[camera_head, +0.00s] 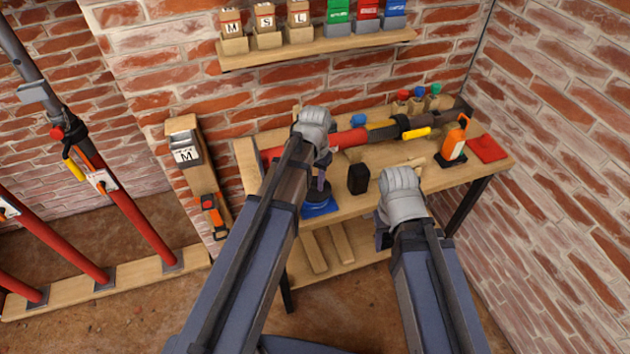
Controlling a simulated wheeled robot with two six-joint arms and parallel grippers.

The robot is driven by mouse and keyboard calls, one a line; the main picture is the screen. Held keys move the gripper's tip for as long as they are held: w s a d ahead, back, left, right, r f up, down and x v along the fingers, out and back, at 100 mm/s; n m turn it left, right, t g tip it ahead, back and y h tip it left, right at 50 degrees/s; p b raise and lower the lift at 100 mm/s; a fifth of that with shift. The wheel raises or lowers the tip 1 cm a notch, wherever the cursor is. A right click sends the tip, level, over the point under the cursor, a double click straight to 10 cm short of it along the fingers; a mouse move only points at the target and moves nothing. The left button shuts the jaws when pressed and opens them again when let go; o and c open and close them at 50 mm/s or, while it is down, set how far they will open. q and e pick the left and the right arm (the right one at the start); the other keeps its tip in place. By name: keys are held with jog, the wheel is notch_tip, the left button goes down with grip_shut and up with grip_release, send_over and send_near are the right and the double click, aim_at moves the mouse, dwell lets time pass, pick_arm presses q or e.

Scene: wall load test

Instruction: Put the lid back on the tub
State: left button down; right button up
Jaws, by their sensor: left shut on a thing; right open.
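My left gripper (319,184) points down over the left part of the workbench. It is shut on a small dark round thing (317,198), which looks like the lid. This sits just above or on a blue square mat (320,211); I cannot tell whether there is a gap. The tub is not clearly visible; it may be hidden under the dark round thing. My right gripper (382,238) is open and empty at the front edge of the bench, right of the mat, and partly hidden by its own wrist.
On the workbench (436,184), a black block (358,180) stands right of the mat. An orange bottle (455,139) and a red mat (487,149) are at the right. A long red and dark pipe (349,138) lies along the back. A shelf (330,47) with several boxes hangs above.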

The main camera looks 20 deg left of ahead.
pick_arm(q)
jog(key=shift+c, duration=0.4)
grip_release()
dwell(0.4)
jog(key=shift+r, duration=0.1)
jog(key=shift+r+p, duration=3.3)
jog(key=shift+p, duration=0.1)
jog(key=shift+r, duration=0.15)
grip_shut()
